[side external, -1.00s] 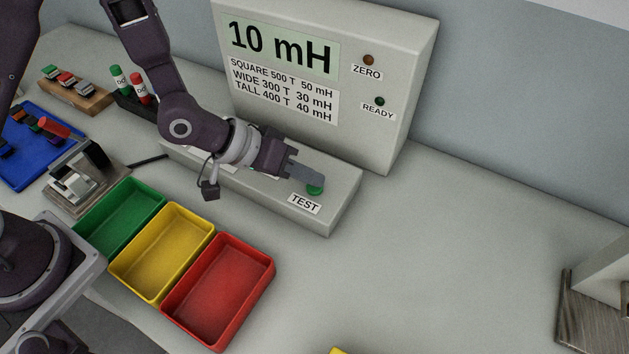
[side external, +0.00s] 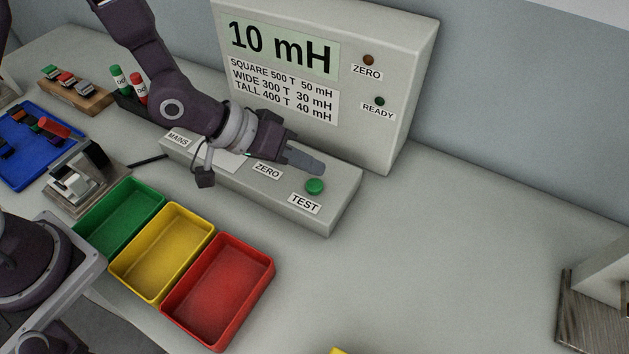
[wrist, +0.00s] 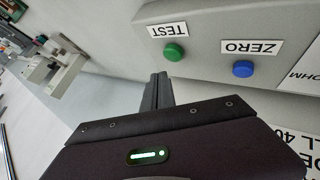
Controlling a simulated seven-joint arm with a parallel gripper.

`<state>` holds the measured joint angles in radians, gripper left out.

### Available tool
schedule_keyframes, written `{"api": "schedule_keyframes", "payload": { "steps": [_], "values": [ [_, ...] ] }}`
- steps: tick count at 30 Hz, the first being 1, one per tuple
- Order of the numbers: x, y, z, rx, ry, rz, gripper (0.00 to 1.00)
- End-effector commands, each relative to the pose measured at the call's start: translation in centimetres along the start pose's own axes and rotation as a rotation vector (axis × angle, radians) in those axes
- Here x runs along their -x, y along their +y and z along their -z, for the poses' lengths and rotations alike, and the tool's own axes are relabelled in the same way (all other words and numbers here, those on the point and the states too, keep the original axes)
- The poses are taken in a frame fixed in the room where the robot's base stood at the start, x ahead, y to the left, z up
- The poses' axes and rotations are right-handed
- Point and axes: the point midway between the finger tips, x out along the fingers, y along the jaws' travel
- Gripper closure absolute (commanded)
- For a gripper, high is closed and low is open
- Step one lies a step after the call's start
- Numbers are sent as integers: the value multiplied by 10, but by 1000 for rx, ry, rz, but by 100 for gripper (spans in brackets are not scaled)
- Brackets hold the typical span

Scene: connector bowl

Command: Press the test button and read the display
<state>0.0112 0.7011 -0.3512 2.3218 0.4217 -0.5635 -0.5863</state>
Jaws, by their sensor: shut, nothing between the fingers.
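The green test button (side external: 315,186) sits on the sloping grey panel above its TEST label (side external: 304,203). It also shows in the wrist view (wrist: 174,52), apart from my fingertips. My gripper (side external: 318,168) is shut and empty, with its fingers just behind and above the button in the side view. The display (side external: 282,45) on the upright grey box reads 10 mH. Below it a printed card (side external: 283,90) lists SQUARE 500 T 50 mH, WIDE 300 T 30 mH and TALL 400 T 40 mH.
A blue ZERO button (wrist: 243,69) is beside the test button. ZERO (side external: 369,60) and READY (side external: 380,101) lamps look dark. Green (side external: 85,234), yellow (side external: 118,268) and red (side external: 172,305) bins stand in front.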

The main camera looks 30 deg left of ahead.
Motion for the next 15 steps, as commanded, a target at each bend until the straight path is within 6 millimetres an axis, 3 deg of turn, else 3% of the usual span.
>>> {"api": "schedule_keyframes", "payload": {
  "steps": [9, 15],
  "values": [
    [22, 16, 17, 0, 3, 0, 100],
    [26, 19, 19, 0, 0, 1, 100]
  ]
}}
